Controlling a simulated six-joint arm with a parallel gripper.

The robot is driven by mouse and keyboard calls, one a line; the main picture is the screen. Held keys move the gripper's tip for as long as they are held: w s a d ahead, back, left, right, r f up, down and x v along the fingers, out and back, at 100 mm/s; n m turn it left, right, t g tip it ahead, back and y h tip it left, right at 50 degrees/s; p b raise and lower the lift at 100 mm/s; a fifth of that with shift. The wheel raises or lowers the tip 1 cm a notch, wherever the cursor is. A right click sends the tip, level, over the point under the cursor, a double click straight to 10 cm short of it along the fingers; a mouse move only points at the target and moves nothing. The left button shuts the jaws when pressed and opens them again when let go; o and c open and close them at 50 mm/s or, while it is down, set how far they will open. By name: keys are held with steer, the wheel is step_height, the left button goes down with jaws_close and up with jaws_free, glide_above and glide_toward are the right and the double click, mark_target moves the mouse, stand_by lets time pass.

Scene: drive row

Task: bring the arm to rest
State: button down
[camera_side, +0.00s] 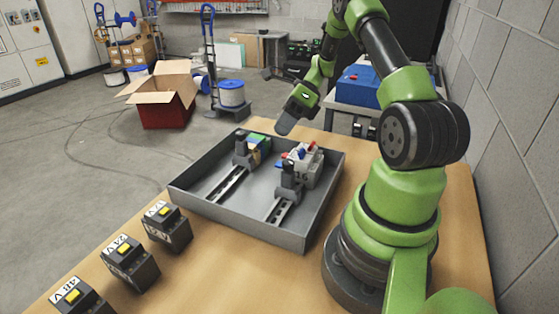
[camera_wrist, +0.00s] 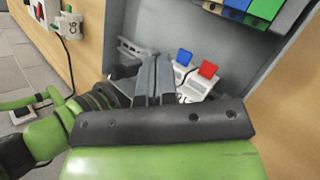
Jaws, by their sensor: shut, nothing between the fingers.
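My gripper (camera_side: 284,127) hangs above the far side of the grey tray (camera_side: 237,224) in the side view, apart from the parts in it. In the wrist view the two dark fingers of my gripper (camera_wrist: 154,82) lie together with nothing between them. A light grey module (camera_side: 303,168) with red and blue levers sits on a rail at the tray's right; its blue lever (camera_wrist: 184,57) and red lever (camera_wrist: 208,69) show just beyond the fingers in the wrist view. A second rail on the left carries a green, blue and yellow part (camera_side: 257,143).
Several black boxes with yellow tops and voltage labels, one of them a box (camera_side: 167,226), line the wooden table (camera_side: 213,277) left of the tray. A blue case (camera_side: 358,85) stands on a stand behind. An open cardboard box (camera_side: 163,88) is on the floor. A block wall rises at right.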

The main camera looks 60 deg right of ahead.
steer(key=a+r+n+g+h, duration=0.1)
steer(key=a+r+n+h, duration=0.3)
steer(key=a+r+n, duration=1)
steer(key=s+a+r+n+t+h, duration=0.2)
steer(key=s+a+r+n+t, duration=0.2)
steer(key=s+n, duration=0.7)
steer(key=a+r+n, duration=0.2)
steer(key=a, duration=0.2)
steer(key=shift+s+r+n, duration=0.15)
steer(key=shift+s+n, duration=0.15)
steer(key=shift+n, duration=0.1)
